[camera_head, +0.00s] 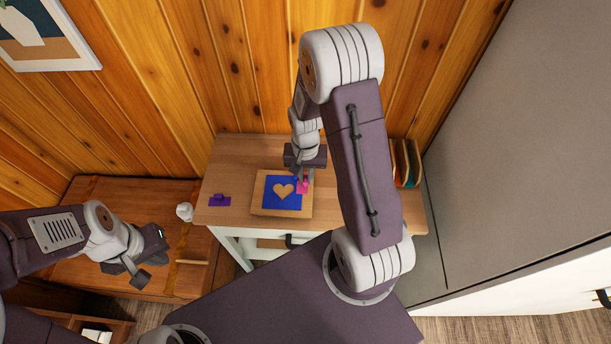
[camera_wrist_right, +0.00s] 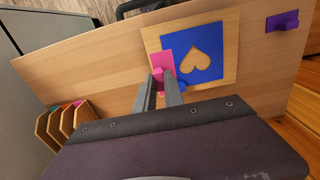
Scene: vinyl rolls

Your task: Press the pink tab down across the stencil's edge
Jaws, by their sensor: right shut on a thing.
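The stencil (camera_head: 270,196) is a blue square with a heart-shaped cut-out, lying on a square wooden board (camera_head: 262,210) on the tabletop. In the right wrist view the stencil (camera_wrist_right: 220,62) shows upside down. The pink tab (camera_head: 303,188) is at the stencil's right edge; in the right wrist view it (camera_wrist_right: 161,57) lies along that edge, partly hidden by the fingers. My right gripper (camera_head: 304,176) is shut on the pink tab's raised grip, low over the board. My left gripper (camera_head: 157,258) is off to the left, apparently open and empty, away from the stencil.
A purple tab (camera_head: 219,200) lies on the tabletop left of the board; a small blue piece (camera_wrist_right: 186,83) shows at the stencil's corner. Colored panels in a rack (camera_head: 406,163) stand at the right. A white object (camera_head: 185,212) sits left of the table. The tabletop's front-left is clear.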

